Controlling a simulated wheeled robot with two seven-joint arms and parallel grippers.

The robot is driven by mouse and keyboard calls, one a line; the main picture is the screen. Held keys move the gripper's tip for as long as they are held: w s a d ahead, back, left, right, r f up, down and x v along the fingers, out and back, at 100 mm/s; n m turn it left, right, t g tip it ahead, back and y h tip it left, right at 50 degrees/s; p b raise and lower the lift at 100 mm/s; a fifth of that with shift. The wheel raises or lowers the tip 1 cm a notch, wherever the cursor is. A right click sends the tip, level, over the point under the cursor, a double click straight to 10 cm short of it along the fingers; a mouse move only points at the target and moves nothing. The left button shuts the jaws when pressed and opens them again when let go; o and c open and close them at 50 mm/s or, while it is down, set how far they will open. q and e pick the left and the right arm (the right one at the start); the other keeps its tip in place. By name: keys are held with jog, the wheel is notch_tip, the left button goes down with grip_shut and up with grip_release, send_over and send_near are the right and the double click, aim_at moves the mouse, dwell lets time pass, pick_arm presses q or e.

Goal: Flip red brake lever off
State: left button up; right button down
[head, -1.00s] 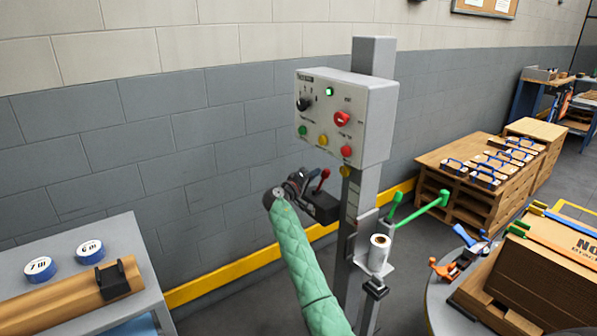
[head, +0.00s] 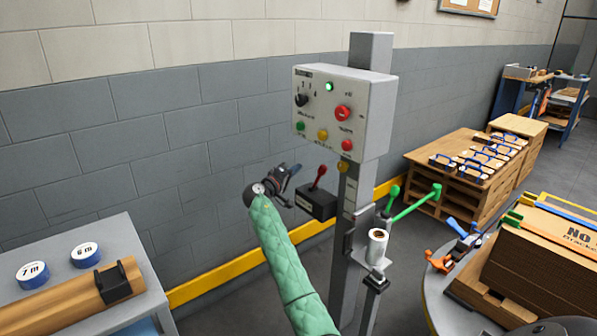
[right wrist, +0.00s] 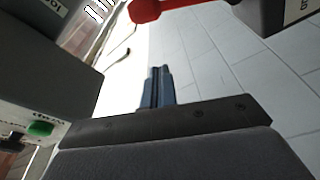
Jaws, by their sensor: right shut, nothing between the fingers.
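The red brake lever (head: 319,174) has a round red knob and rises, tilted to the right, from a dark box (head: 316,204) on the grey post. Its red knob shows at the top of the right wrist view (right wrist: 145,10). My right gripper (head: 294,169), at the end of the green-sleeved arm, is just left of the lever box and apart from the lever. Its fingers (right wrist: 158,88) are together and hold nothing. My left gripper is not in view.
Above the lever is a grey control panel (head: 342,108) with knobs and coloured buttons, on a post (head: 346,245). Green handles (head: 415,203) and a white roll (head: 378,247) are to the right. A round table with cardboard (head: 545,270) stands at lower right. The wall is behind.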

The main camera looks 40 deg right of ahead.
jog(key=v, duration=0.6)
jog(key=shift+s+a+b, duration=0.3)
jog(key=shift+b, duration=0.05)
jog(key=shift+r, duration=0.15)
